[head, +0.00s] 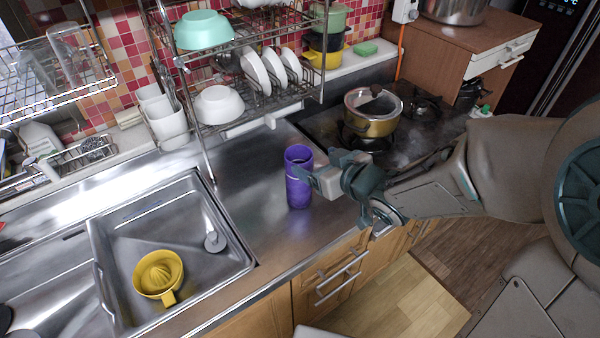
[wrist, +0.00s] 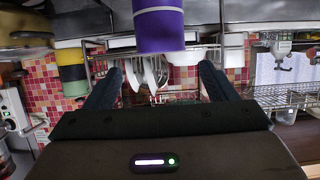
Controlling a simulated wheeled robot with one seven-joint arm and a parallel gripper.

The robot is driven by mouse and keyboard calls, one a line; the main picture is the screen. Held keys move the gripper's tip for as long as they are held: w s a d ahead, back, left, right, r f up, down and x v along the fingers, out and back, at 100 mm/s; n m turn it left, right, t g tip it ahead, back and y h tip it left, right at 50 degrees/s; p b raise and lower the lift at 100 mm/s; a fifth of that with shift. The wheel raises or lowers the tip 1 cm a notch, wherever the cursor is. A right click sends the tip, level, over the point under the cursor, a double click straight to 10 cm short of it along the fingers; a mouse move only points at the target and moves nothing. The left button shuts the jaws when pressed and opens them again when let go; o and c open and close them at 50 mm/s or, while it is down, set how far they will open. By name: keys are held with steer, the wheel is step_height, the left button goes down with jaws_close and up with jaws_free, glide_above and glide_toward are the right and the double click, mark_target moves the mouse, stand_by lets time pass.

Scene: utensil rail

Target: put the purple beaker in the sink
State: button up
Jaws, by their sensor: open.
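The purple beaker (head: 298,192) stands upright on the steel counter, between the sink and the stove. It has a pale band near its top. My gripper (head: 318,168) is open at the beaker's right side, with a fingertip overlapping it in the head view. In the wrist view the beaker (wrist: 158,32) appears at the top middle, lined up between the two spread fingers (wrist: 160,70); I cannot tell whether they touch it. The steel sink (head: 200,262) is at left, its basin open.
A pot with a glass lid (head: 373,112) is on the stove, behind my gripper. The counter between beaker and sink is clear.

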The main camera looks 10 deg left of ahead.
mark_target(292, 153)
steer(key=shift+f+p+x, duration=0.2)
steer(key=shift+p+x, duration=0.1)
steer(key=shift+x, duration=2.3)
steer(key=shift+f+p+x, duration=0.25)
steer(key=shift+x, duration=2.35)
steer(key=shift+s+d, duration=0.1)
steer(key=shift+s, duration=0.15)
steer(key=c, duration=1.6)
steer(key=shift+r, duration=0.15)
